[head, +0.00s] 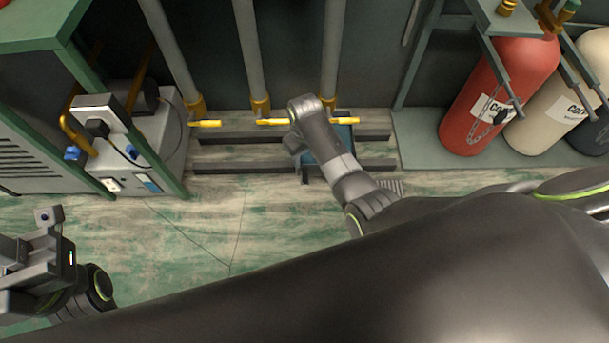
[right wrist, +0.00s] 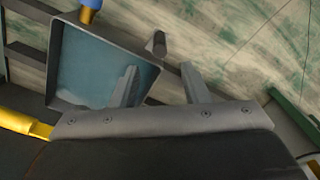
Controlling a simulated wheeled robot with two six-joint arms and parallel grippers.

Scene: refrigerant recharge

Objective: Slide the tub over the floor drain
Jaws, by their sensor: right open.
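The tub (right wrist: 105,65), dark-rimmed with a pale blue inside, is in the right wrist view. In the head view the tub (head: 340,135) sits below the pipes, partly hidden by my right arm. My right gripper (right wrist: 163,85) is open at the tub's near right side. One finger overlaps the tub's inside in the picture and the other is outside its wall; I cannot tell whether they touch it. The floor drain, a slotted grate (head: 392,187), shows just right of my right forearm, partly covered. My left gripper (head: 40,250) is at the far left, its jaws unclear.
Dark rails (head: 240,166) run along the floor by the wall. Yellow-ended pipes (head: 260,100) come down above them. A red cylinder (head: 500,90) stands on a platform at right. A grey machine (head: 140,150) stands at left. Green-worn floor (head: 270,220) is open at centre.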

